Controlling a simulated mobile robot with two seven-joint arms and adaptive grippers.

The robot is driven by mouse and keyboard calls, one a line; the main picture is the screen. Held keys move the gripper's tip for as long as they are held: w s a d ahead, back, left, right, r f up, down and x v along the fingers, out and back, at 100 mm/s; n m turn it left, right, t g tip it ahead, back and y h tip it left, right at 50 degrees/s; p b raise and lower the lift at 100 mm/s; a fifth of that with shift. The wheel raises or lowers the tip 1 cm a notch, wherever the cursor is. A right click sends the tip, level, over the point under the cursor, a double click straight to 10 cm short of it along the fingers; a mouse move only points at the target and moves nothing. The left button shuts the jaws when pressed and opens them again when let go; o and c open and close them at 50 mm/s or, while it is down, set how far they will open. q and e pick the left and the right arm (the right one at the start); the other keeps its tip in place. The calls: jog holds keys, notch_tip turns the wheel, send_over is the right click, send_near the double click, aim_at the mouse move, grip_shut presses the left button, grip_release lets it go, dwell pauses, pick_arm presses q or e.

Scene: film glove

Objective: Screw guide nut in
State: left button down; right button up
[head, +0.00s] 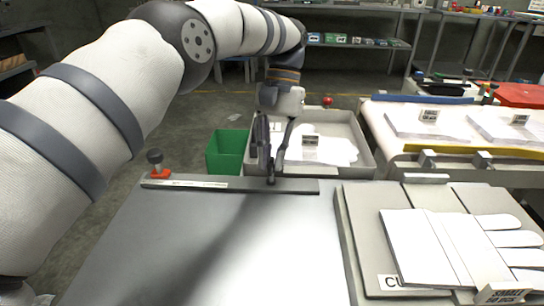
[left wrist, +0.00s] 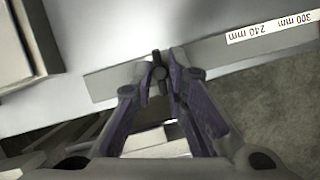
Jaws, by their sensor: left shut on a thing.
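A flat grey guide bar (head: 300,186) lies along the far edge of the pale table and carries a white label strip. The bar (left wrist: 208,50) crosses the left wrist view, its label reading 300 mm and 240 mm. My left gripper (head: 271,165) points down over the bar, right of its middle. In the left wrist view, the gripper (left wrist: 160,66) is shut on a small dark guide nut (left wrist: 158,73) at the bar. The fingers partly hide the nut, and I cannot tell how deep it sits. My right gripper is not in view.
A dark knob on a red base (head: 157,163) stands at the bar's left end. White gloves (head: 425,240) lie on a grey board at right. Behind the table are a green bin (head: 226,150) and a grey tray (head: 365,160) with white sheets. The table's middle is clear.

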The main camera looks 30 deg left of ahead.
pick_arm(q)
jog(key=m+y, duration=0.1)
jog(key=m, duration=0.2)
jog(key=shift+d+r, duration=0.1)
jog(key=shift+r+m+y+p, duration=0.1)
jog(key=shift+m+y+p, duration=0.3)
jog(key=shift+m, duration=0.5)
jog(key=m+p, duration=0.1)
jog(key=m, duration=0.1)
jog(key=m+t+y, duration=0.1)
jog(key=m, duration=0.1)
jog(key=shift+s+d+r+m+y+p, duration=0.1)
jog(key=shift+d+m+y+p, duration=0.05)
jog(key=shift+m+y+p, duration=0.2)
jog(key=m+t+p, duration=0.1)
jog(key=m, duration=0.2)
jog(key=m+t+y+p, duration=0.1)
jog(key=m, duration=0.2)
jog(key=shift+s+d+p, duration=0.1)
jog(key=shift+p, duration=0.25)
jog(key=m+t+y+p, duration=0.1)
jog(key=m, duration=0.2)
jog(key=shift+s, duration=0.1)
jog(key=shift+m, duration=0.35)
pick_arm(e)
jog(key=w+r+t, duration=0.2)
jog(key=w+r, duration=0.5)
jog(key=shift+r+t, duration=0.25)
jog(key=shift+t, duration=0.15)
